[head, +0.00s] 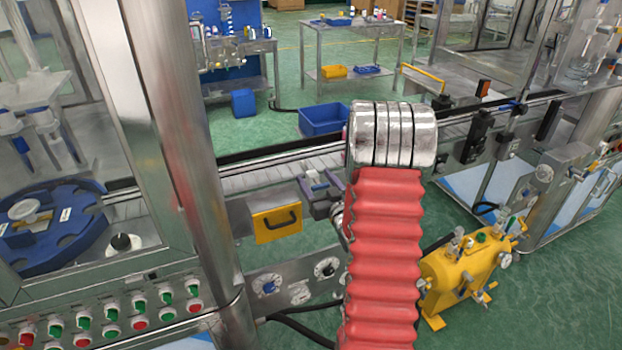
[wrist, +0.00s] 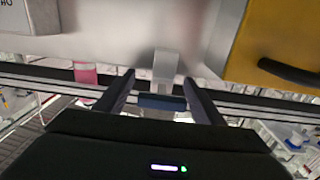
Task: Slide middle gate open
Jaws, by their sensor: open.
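The middle gate shows in the wrist view as a grey upright bracket (wrist: 166,66) with a dark blue block (wrist: 161,102) across it, in front of the conveyor rails. My gripper (wrist: 158,77) is open, with one dark finger on each side of the bracket and block. I see gaps on both sides, and nothing is gripped. In the head view a small grey fitting with a blue bar (head: 318,186), seemingly this gate, sits at the conveyor's near edge, left of my red-sleeved arm.
A yellow panel with a black handle (head: 277,223) is beside the gate and also in the wrist view (wrist: 280,50). A pink object (wrist: 85,73) is at the rails. A steel post (head: 185,130) stands left, a yellow tank (head: 465,270) right.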

